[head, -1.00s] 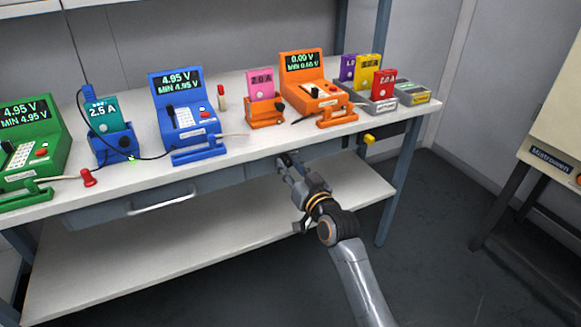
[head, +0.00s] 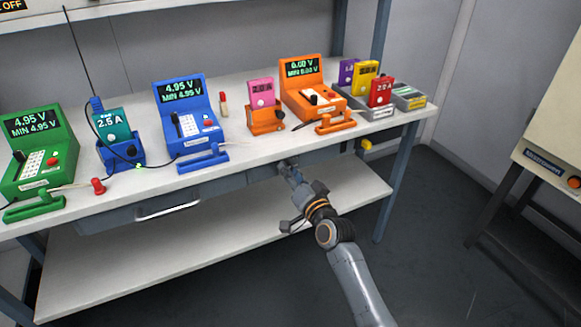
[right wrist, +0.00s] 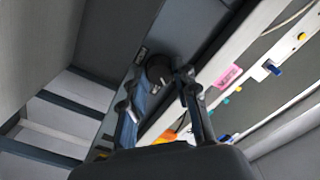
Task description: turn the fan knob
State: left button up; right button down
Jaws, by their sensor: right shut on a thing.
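My right gripper (head: 286,170) reaches up to the front edge of the workbench, just right of the drawer. In the right wrist view its fingers (right wrist: 157,85) stand either side of a dark round knob (right wrist: 158,69) on the bench's grey front panel. The gripper is shut on this knob. The knob's face and any marking on it cannot be made out, and in the head view the gripper mostly hides it. My left gripper is in neither view now.
On the bench top (head: 245,147) stand a green tester (head: 42,150), a blue tester (head: 190,115) and an orange tester (head: 312,92). A drawer handle (head: 168,209) is to the left, and a yellow part (head: 366,145) hangs at the right. The lower shelf (head: 190,240) is bare.

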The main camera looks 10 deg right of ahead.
pick_arm(q)
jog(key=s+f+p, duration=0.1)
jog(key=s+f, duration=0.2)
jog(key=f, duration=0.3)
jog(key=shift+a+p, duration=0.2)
jog(key=shift+p, duration=0.1)
pick_arm(e)
jog(key=shift+m, duration=2.7)
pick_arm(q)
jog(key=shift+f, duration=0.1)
pick_arm(e)
jog(key=c, duration=1)
grip_release()
jog(key=shift+v, duration=4)
